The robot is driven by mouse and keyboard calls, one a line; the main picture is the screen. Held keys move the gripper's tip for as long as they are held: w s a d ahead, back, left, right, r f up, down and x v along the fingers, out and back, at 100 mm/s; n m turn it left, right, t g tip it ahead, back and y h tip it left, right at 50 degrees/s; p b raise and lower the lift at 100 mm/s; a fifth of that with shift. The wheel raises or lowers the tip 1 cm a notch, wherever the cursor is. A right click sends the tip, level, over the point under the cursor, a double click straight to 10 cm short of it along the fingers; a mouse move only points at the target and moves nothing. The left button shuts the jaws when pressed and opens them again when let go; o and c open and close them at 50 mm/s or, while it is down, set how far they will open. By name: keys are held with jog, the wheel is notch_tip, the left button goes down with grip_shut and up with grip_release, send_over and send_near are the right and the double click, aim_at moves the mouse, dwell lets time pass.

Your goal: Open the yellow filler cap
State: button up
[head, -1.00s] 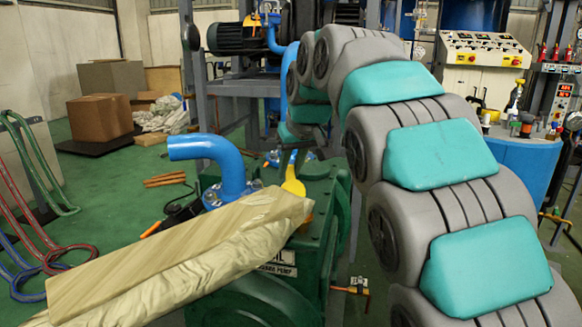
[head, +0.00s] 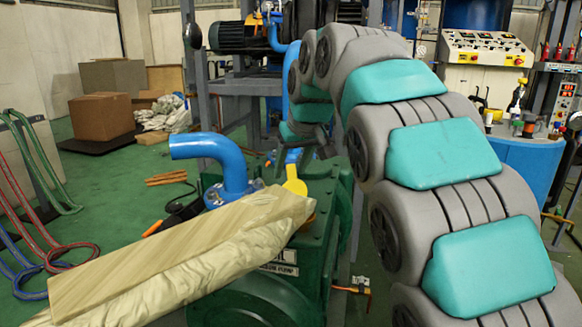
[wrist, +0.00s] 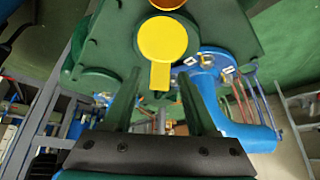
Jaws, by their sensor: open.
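The yellow filler cap (head: 295,186), a round disc with a narrow tab, is at the top of the green pump (head: 318,205). It also shows in the wrist view (wrist: 162,40), its tab pointing toward my gripper (wrist: 158,78). My gripper is open and empty, its two green fingers on either side of the tab's end in that view. I cannot tell the depth gap or any contact. An orange-brown round part (wrist: 167,4) lies just beyond the disc. I cannot tell whether the cap is seated on it. In the head view my arm partly hides the gripper.
A blue elbow pipe (head: 215,160) rises from the pump left of the cap and shows at right in the wrist view (wrist: 235,125). A grey frame post (head: 190,75) stands behind.

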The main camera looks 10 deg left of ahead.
jog(key=shift+r, duration=0.1)
jog(key=v, duration=0.7)
jog(key=shift+r, duration=0.2)
jog(key=shift+s+d, duration=0.15)
jog(key=s+d+f+m+g+h, duration=0.1)
jog(key=s+d+f+m+g, duration=0.1)
jog(key=s+d+f, duration=0.6)
jog(key=s+d+f+m+g+h, duration=0.1)
jog(key=s+d+f+m, duration=0.2)
jog(key=s+d+f, duration=0.5)
jog(key=s+d+f+g, duration=0.1)
jog(key=s+d+f, duration=0.2)
jog(key=s+f, duration=0.2)
jog(key=s+d+f+m+g+h, duration=0.1)
jog(key=s+d+f, duration=0.3)
jog(key=s, duration=0.5)
jog(key=s+d+f+m+g, duration=0.1)
jog(key=s+d+f, duration=0.2)
jog(key=s+f, duration=0.4)
jog(key=shift+s+d+f+g, duration=0.15)
jog(key=shift+s+f+g, duration=0.1)
jog(key=shift+s+g, duration=0.05)
